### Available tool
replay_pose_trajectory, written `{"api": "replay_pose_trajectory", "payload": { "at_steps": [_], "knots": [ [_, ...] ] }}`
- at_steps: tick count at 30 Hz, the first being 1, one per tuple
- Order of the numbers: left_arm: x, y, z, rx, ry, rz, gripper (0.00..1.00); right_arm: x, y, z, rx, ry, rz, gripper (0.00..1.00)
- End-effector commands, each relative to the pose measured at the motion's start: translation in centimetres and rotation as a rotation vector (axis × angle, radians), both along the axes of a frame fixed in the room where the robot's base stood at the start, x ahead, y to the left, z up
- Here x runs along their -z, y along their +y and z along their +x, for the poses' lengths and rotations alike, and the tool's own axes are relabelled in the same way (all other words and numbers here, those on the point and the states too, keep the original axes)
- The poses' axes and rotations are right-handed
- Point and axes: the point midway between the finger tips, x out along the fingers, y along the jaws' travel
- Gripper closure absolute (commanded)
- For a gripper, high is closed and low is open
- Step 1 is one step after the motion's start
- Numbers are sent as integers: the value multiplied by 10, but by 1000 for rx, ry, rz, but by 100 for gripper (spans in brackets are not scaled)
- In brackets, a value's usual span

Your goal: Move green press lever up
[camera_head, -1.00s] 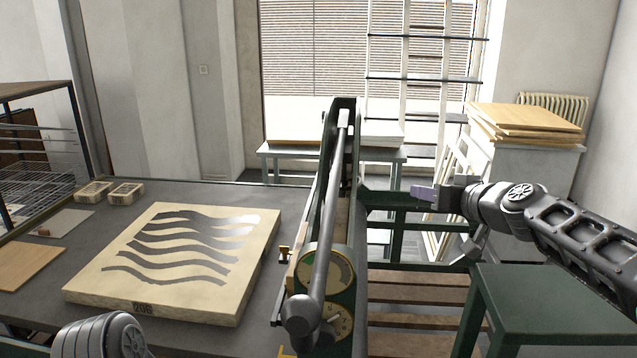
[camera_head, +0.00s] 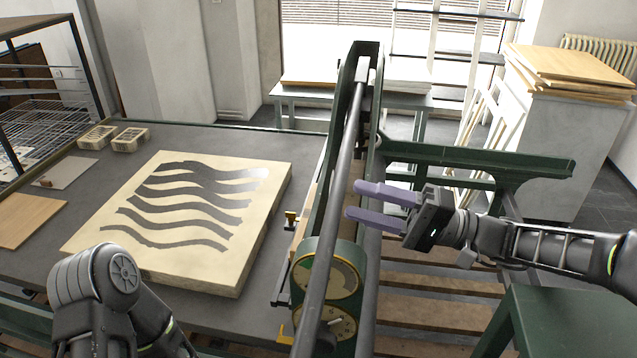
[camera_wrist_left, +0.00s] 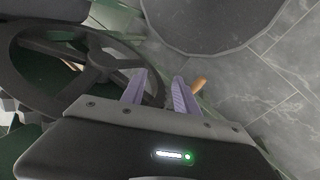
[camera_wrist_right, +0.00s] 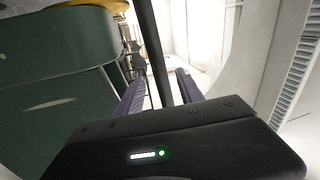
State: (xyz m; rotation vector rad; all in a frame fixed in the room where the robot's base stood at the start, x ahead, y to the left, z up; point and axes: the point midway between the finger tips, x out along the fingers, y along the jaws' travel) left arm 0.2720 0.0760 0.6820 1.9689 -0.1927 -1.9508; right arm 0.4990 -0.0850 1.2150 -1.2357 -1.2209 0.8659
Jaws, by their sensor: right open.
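The press lever (camera_head: 346,150) is a long dark grey bar sloping along the top of the green press frame (camera_head: 382,80). My right gripper (camera_head: 354,200) is open, with its purple fingers just right of the lever, pointing at it. In the right wrist view the dark bar (camera_wrist_right: 157,50) shows between the spread fingers (camera_wrist_right: 160,88); I cannot tell whether they touch it. My left gripper (camera_wrist_left: 161,88) has its purple fingers apart beside a dark spoked wheel (camera_wrist_left: 100,65) with an orange-brown handle (camera_wrist_left: 199,84). Its fingers are out of the head view.
Left of the press is a grey bed (camera_head: 180,142) with a pale litho stone (camera_head: 245,195) bearing dark wavy stripes. A green beam (camera_head: 480,158) runs behind my right arm. A green table (camera_head: 570,320) stands at lower right. Two gauges (camera_head: 330,275) sit below the lever.

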Motion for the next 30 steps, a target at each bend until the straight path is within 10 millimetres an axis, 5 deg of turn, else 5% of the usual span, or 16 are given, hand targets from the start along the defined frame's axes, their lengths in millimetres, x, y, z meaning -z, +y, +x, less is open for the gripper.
{"api": "replay_pose_trajectory", "payload": {
  "at_steps": [17,30],
  "knots": [
    [-10,1,-1,-1,2,3,64,-5,17,3,-4,-1,-3,56],
    [-34,4,-2,-3,13,9,64,-16,70,14,0,-2,-4,56]
  ]
}}
